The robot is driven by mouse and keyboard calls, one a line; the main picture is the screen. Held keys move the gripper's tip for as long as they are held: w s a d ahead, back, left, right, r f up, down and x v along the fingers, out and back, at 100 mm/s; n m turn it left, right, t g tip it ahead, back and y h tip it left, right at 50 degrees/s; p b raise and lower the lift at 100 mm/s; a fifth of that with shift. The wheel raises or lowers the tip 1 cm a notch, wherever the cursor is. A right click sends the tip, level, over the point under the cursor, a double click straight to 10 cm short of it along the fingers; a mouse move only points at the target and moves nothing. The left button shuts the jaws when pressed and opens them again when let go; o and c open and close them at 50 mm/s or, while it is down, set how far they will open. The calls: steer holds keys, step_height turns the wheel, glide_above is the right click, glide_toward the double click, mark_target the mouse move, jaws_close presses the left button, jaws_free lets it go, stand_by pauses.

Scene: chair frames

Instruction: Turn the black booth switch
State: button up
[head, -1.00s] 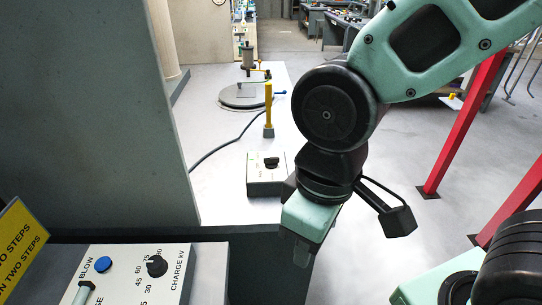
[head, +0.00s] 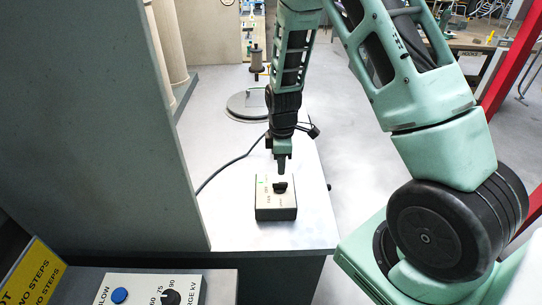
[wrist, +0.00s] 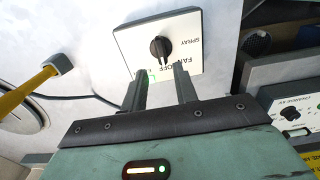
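The black booth switch (head: 281,187) is a knob on top of a small pale box (head: 276,206) that stands on the white bench. In the wrist view the knob (wrist: 161,47) sits just beyond my fingertips, roughly between their lines, on a face with the words SPRAY, FAN and OFF. A small green mark shows near the knob's lower side. My gripper (head: 282,172) points down close above the knob in the head view. In the wrist view its two fingers (wrist: 158,72) are apart with nothing between them. I cannot tell whether a fingertip touches the knob.
A grey panel (head: 95,120) rises at the left. In front is a control panel (head: 150,290) with a blue button and a CHARGE kV knob. A dark cable runs behind the box. Bare bench lies around it.

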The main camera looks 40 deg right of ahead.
mark_target(280, 182)
step_height(280, 182, down, 8)
steer(key=b, duration=0.5)
steer(key=shift+r+b, duration=0.1)
steer(key=shift+b, duration=0.25)
steer(key=shift+r, duration=0.1)
steer(key=c, duration=0.6)
